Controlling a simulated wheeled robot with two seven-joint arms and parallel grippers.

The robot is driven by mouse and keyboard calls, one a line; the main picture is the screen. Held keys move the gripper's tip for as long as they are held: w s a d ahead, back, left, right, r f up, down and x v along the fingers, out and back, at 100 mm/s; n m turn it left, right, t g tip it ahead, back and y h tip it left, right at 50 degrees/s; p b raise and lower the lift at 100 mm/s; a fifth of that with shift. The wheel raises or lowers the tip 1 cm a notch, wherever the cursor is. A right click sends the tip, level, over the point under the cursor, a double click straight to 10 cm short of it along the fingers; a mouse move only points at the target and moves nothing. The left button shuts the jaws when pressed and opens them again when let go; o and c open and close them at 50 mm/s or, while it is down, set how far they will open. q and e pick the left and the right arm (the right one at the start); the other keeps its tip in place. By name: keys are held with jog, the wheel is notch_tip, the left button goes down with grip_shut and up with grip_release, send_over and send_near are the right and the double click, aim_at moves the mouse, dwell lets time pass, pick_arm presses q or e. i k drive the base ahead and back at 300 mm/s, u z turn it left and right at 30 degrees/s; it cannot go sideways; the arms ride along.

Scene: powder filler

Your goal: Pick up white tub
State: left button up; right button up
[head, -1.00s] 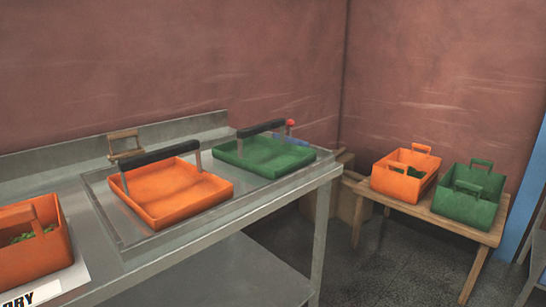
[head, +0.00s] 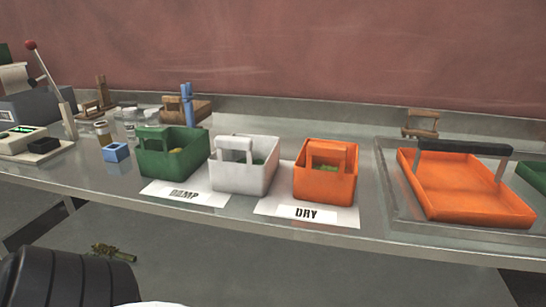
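The white tub (head: 243,178) stands upright on the steel bench (head: 100,182), between a green tub (head: 172,156) and an orange tub (head: 325,175). It has a raised white handle, and something green shows inside it. Its base is close to the edges of the two paper labels beside it. Neither gripper is in the head view. A dark ribbed part at the lower left appears to be mine.
The labels read "DAMP" (head: 184,195) and "DRY" (head: 306,213). An orange tray with a black handle (head: 465,187) stands to the right. A blue cube (head: 117,152), glass jars and a lever device (head: 50,90) are to the left. The bench front edge is clear.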

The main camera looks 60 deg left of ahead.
aim_at(243, 165)
jog(key=u, duration=2.1)
jog(key=i, duration=0.15)
jog(key=u, duration=2.25)
jog(key=i, duration=1.4)
jog(key=z, duration=3.5)
